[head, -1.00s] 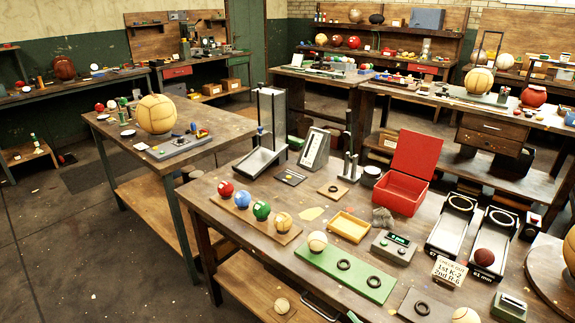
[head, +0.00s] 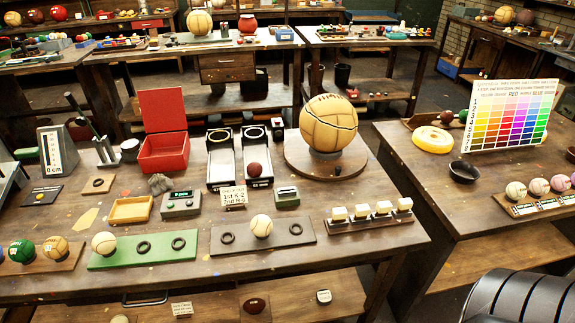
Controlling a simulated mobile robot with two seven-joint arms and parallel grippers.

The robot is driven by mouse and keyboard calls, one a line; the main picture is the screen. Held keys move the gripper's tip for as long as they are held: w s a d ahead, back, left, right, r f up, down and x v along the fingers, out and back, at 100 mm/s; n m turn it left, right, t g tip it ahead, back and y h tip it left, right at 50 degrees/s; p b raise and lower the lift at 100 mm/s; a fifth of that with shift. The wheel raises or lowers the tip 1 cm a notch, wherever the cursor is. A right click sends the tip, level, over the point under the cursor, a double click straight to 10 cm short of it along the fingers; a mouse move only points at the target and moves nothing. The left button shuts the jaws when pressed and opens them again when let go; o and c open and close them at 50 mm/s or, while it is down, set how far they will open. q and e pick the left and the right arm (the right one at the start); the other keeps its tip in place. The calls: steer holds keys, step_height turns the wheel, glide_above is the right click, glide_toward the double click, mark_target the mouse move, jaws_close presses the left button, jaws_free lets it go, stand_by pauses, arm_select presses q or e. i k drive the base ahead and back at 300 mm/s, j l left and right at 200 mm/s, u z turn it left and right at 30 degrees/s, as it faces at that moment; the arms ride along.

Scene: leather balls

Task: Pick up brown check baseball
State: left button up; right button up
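A cream baseball (head: 261,226) with stitching sits on the brown board (head: 290,235), between two dark rings on the front table. Another cream baseball (head: 104,243) sits at the left end of the green board (head: 150,250). A small dark reddish-brown ball (head: 254,170) rests in the right one of two black-framed trays behind. I cannot tell from the picture alone which ball the name "brown check baseball" means. Neither of my grippers shows in the view.
A card (head: 233,197), a grey-green device (head: 286,197) and a row of white-topped blocks (head: 369,214) stand near the brown board. A large tan ball (head: 328,124) sits on a round wooden base. A black ribbed object (head: 515,298) fills the lower right corner.

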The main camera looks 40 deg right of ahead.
mark_target(254, 170)
steer(key=z, duration=0.9)
